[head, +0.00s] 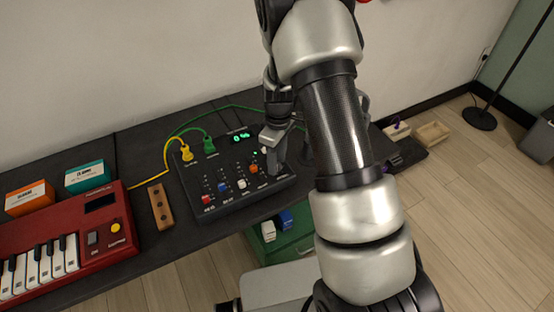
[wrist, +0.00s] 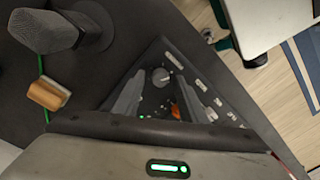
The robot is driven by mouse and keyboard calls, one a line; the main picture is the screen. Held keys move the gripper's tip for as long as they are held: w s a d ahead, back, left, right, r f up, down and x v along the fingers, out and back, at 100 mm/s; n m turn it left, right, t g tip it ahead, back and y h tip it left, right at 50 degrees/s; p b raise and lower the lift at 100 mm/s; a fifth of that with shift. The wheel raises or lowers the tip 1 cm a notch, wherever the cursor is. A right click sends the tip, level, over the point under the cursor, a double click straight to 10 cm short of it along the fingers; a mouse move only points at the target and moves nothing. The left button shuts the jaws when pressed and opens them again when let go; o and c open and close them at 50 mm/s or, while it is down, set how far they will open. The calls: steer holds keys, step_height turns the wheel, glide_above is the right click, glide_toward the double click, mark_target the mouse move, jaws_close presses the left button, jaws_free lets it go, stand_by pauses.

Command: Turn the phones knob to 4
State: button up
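The black mixer (head: 226,187) lies on the dark desk, with rows of small coloured caps and a green display (head: 240,136) whose reading is too small to be sure of. My gripper (head: 273,152) is over the mixer's right end and covers that part in the head view. In the wrist view its two grey fingers (wrist: 158,98) are apart, with a round grey knob (wrist: 160,77) showing between and beyond them. An orange cap (wrist: 176,112) shows nearby. The knob labels are not readable, and I cannot tell whether the fingers touch anything.
Yellow (head: 187,154) and green (head: 209,146) plugs with cables stand at the mixer's back left. A wooden block (head: 160,206) and red keyboard (head: 75,240) lie left. A grey microphone (wrist: 45,32) stands close to my gripper in the wrist view.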

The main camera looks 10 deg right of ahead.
jaws_close()
steer(key=shift+m, duration=0.3)
steer(key=m, duration=0.4)
steer(key=shift+d+m+b, duration=0.1)
steer(key=shift+m+b, duration=0.2)
steer(key=m, duration=0.5)
steer(key=m+p, duration=0.1)
steer(key=m, duration=0.5)
steer(key=shift+s+r+m+t, duration=0.1)
steer(key=shift+m+t, duration=0.2)
steer(key=shift+m, duration=0.1)
steer(key=m+p, duration=0.1)
steer(key=m, duration=0.2)
steer(key=shift+m, duration=0.3)
steer(key=shift+m+p, duration=0.5)
steer(key=shift+m, duration=1)
